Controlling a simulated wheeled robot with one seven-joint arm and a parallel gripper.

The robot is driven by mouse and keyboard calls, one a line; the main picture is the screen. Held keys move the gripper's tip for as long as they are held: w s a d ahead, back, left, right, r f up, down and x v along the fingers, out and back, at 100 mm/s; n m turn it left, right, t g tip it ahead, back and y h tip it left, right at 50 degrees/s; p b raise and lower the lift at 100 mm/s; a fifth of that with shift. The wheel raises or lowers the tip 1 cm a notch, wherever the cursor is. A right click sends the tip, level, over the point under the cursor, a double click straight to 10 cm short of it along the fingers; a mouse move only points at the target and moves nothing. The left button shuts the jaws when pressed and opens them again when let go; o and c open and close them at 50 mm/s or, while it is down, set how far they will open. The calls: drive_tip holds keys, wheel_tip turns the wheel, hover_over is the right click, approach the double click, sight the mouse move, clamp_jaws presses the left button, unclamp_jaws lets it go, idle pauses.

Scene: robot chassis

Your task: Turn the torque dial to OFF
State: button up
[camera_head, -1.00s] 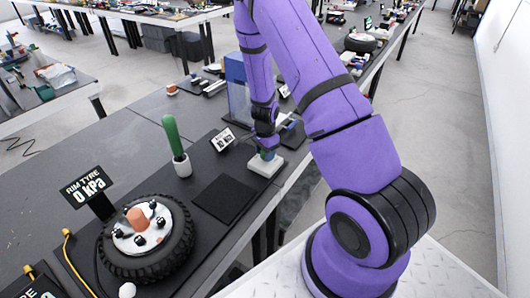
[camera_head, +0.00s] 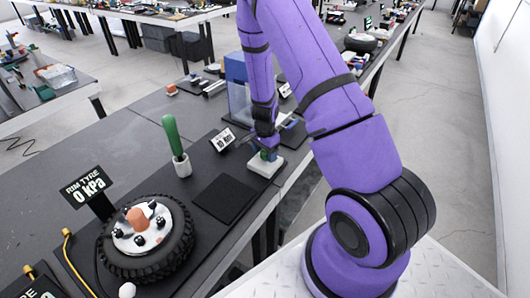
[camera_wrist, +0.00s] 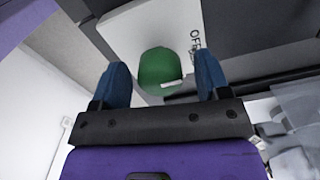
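The torque dial is a green round knob (camera_wrist: 160,68) with a white pointer mark, on a white base (camera_wrist: 135,30). The letters OFF, partly cut off from view, are printed on the base to the right of the knob in the wrist view. In the head view the white base (camera_head: 263,168) sits near the table's front edge, below my arm. My gripper (camera_wrist: 161,80) has its blue fingers on either side of the knob, with gaps visible between each finger and the knob. It is open.
A small display sign (camera_head: 222,140) stands left of the dial. A green-handled tool (camera_head: 172,136) stands upright in a white holder. A black mat (camera_head: 224,198) lies in front, and a tyre (camera_head: 148,248) with a kPa sign (camera_head: 86,188) is at lower left. A blue-framed clear box (camera_head: 238,90) stands behind.

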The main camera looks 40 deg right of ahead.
wheel_tip(320, 180, up, 11)
idle(0.7)
drive_tip(key=shift+f, duration=0.1)
